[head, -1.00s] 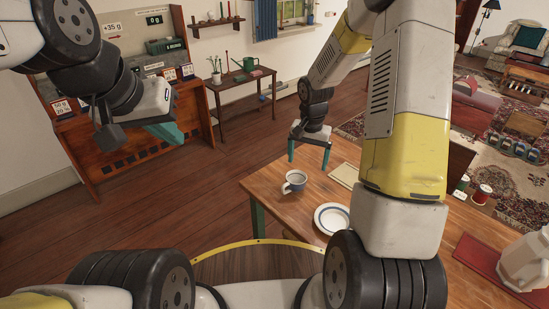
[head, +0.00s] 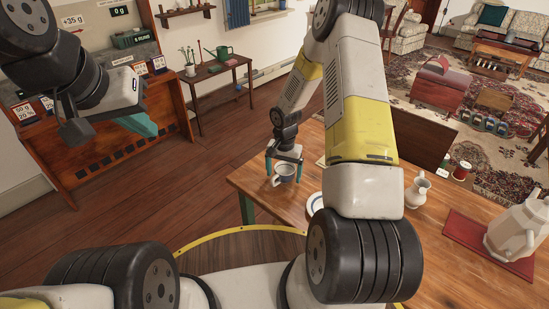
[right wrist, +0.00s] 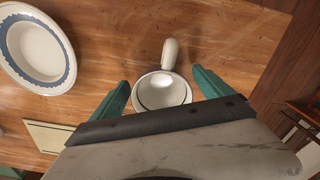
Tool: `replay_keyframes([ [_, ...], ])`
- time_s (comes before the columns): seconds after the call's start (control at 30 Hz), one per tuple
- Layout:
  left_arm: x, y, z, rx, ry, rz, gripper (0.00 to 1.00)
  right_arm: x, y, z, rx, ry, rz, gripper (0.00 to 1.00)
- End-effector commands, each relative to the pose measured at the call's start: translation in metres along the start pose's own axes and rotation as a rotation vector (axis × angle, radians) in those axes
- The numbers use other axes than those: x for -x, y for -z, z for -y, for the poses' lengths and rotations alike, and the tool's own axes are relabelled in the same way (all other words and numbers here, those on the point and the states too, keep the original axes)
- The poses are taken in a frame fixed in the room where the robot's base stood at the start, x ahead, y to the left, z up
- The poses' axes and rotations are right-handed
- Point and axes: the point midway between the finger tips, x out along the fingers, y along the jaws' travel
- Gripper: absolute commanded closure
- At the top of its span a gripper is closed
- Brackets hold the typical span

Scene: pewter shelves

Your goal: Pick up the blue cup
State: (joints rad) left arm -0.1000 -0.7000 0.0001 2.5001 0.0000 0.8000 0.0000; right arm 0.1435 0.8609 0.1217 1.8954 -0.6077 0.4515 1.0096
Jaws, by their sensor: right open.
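The cup (head: 286,174), white with blue on it, stands upright near the left end of the wooden table (head: 252,181). My right gripper (head: 284,167) is open over it, with one teal finger on each side of the cup. In the right wrist view the cup (right wrist: 163,92) lies between the spread fingertips, its handle pointing up in the picture. I cannot tell whether the fingers touch it. My left gripper (head: 138,123) hangs at the left, away from the table, with no object visible in it; its opening is not clear.
A white plate with a blue band (right wrist: 68,56) lies beside the cup, partly hidden by my arm in the head view. A small jug (head: 418,193) and a large pitcher (head: 515,230) on a red mat (head: 463,228) stand to the right. A flat pale item (right wrist: 48,134) lies nearby.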

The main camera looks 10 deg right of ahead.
Motion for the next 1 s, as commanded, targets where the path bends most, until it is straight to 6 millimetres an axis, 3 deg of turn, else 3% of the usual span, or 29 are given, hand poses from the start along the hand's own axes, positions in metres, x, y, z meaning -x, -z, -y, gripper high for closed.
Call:
replay_keyframes([
  [0.2,0.000,0.000,0.000,0.000,0.000,0.000,1.00,-0.001,0.000,0.000,0.000,0.000,-0.001,0.10],
  [0.57,0.000,0.000,0.000,0.000,0.000,0.000,1.00,0.000,0.000,0.000,0.000,0.000,-0.001,0.81],
  [1.0,0.000,0.000,0.000,0.000,0.000,0.000,1.00,0.010,0.001,0.000,0.001,0.001,-0.003,0.81],
])
